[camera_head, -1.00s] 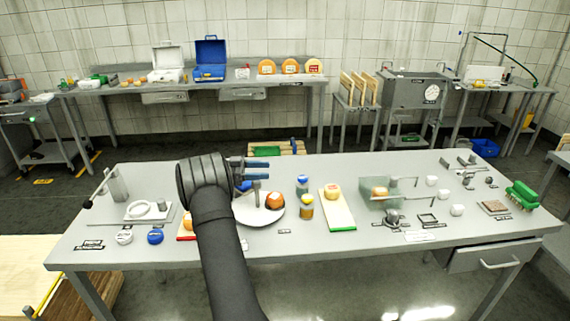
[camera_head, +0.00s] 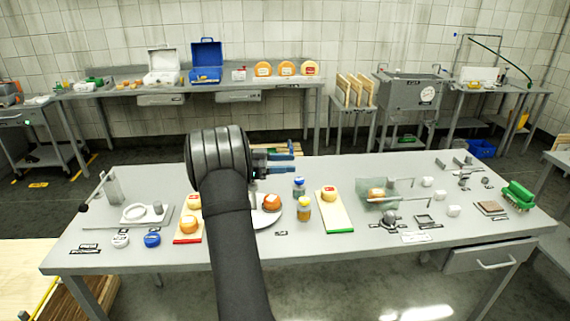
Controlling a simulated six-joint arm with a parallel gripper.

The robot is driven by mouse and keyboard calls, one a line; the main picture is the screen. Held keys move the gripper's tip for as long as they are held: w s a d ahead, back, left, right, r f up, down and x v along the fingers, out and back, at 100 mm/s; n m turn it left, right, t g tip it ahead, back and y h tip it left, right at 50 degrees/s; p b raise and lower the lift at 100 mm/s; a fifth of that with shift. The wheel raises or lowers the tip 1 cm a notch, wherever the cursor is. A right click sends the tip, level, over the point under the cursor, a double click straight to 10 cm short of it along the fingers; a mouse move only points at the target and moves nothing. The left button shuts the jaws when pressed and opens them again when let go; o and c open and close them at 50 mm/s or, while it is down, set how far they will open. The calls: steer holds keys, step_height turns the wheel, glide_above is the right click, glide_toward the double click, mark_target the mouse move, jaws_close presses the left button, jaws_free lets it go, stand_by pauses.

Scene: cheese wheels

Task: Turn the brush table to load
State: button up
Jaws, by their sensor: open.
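A white round disc (camera_head: 261,218) lies on the front table, partly hidden behind my arm. It looks like a turntable, but I cannot tell for sure that it is the brush table. An orange-brown cheese wheel (camera_head: 272,202) sits on its right part. My gripper (camera_head: 289,163) is open and empty, with blue fingers pointing right. In the picture it is above the disc, near the table's far edge. My arm hides the disc's left part and any handle or load mark there.
A green-edged board (camera_head: 335,215) with cheese is further right. A red-edged board (camera_head: 187,232) with cheese lies left of my arm. A green brush (camera_head: 519,196) is at the far right.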

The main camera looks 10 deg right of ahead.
steer(key=shift+a, duration=0.1)
steer(key=s+a+f+n+t+y, duration=0.25)
steer(key=a+f+n+t, duration=0.3)
steer(key=a, duration=0.65)
steer(key=s+a+f+n+t+y, duration=0.2)
steer(key=s+a+f+n+t, duration=0.15)
steer(key=a+f+t, duration=0.55)
steer(key=shift+g, duration=0.75)
steer(key=r+x, duration=0.1)
steer(key=x, duration=0.4)
steer(key=r+x, duration=0.1)
steer(key=x, duration=0.4)
steer(key=w+a+r+x, duration=0.1)
steer(key=x, duration=0.5)
steer(key=shift+w+r, duration=0.1)
jaws_close()
steer(key=shift+a+h, duration=0.1)
steer(key=shift+h, duration=0.15)
